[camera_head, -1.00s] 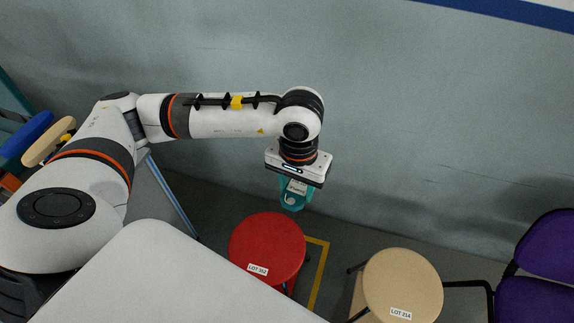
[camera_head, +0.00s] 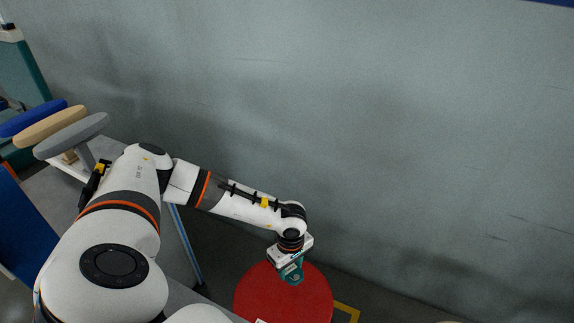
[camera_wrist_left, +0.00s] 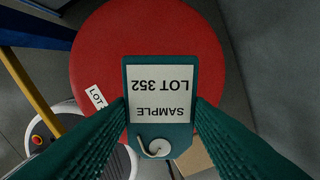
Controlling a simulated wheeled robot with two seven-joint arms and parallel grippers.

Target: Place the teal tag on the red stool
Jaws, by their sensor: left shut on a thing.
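The teal tag (camera_wrist_left: 161,72) shows in the left wrist view with a white label reading "SAMPLE LOT 352" and a metal eyelet with a string. My left gripper (camera_head: 292,276) is shut on the tag, with one teal finger on each side of its lower end in the wrist view (camera_wrist_left: 160,125). The red stool (camera_head: 270,300) has a round seat, which also fills much of the wrist view (camera_wrist_left: 105,50). The tag is over the seat; I cannot tell whether it touches it. My right gripper is not in view.
A grey wall (camera_head: 380,130) stands close behind the stool. Blue, tan and grey padded tops (camera_head: 70,135) are at the left on a table. A yellow floor line (camera_head: 347,311) runs right of the stool. A tan edge shows at the bottom right.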

